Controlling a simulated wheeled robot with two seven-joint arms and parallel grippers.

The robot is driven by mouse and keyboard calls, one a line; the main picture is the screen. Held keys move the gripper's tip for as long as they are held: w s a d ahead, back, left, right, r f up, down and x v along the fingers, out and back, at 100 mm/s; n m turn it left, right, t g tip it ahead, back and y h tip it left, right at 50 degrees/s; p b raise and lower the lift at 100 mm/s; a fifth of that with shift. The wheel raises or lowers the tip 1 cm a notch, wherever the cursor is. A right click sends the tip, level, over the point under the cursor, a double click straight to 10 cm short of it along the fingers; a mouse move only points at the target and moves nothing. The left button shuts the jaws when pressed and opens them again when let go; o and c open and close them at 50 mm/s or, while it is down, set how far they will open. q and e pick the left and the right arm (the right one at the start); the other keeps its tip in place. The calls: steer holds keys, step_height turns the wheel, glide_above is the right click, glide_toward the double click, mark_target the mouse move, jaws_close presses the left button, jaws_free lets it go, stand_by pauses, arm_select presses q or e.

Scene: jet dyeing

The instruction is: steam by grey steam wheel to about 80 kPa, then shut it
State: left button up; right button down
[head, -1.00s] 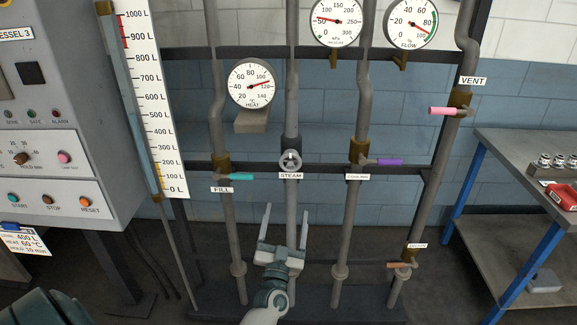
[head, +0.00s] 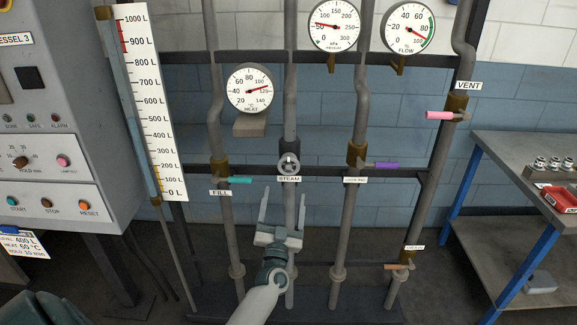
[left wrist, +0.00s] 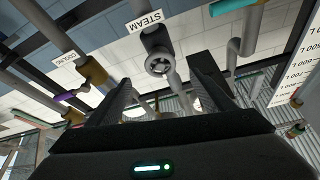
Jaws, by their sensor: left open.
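The grey steam wheel (head: 289,164) sits on the middle pipe above the STEAM label (head: 289,179). The round kPa gauge (head: 334,25) is at the top; its red needle points left, near the 50 mark. My left gripper (head: 283,194) is open and empty, its two fingers pointing up just below the wheel and apart from it. In the left wrist view the steam wheel (left wrist: 159,65) shows face-on between the open fingers, beyond their tips. My right gripper is not in view.
A fill valve with a teal handle (head: 239,180) is left of the wheel, and a cooling valve with a purple handle (head: 385,165) is right. A dark horizontal bar (head: 325,171) runs behind the pipes. A grey control cabinet (head: 55,130) stands left, a workbench (head: 520,150) right.

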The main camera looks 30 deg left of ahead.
mark_target(288, 169)
arm_select(q)
steer(key=p+x, duration=0.1)
steer(key=x, duration=0.9)
steer(key=shift+w+a, duration=0.1)
steer(key=shift+w, duration=0.05)
steer(key=shift+p+x, duration=0.3)
steer(key=shift+x, duration=0.5)
steer(key=shift+c, duration=0.6)
steer(key=c, duration=0.9)
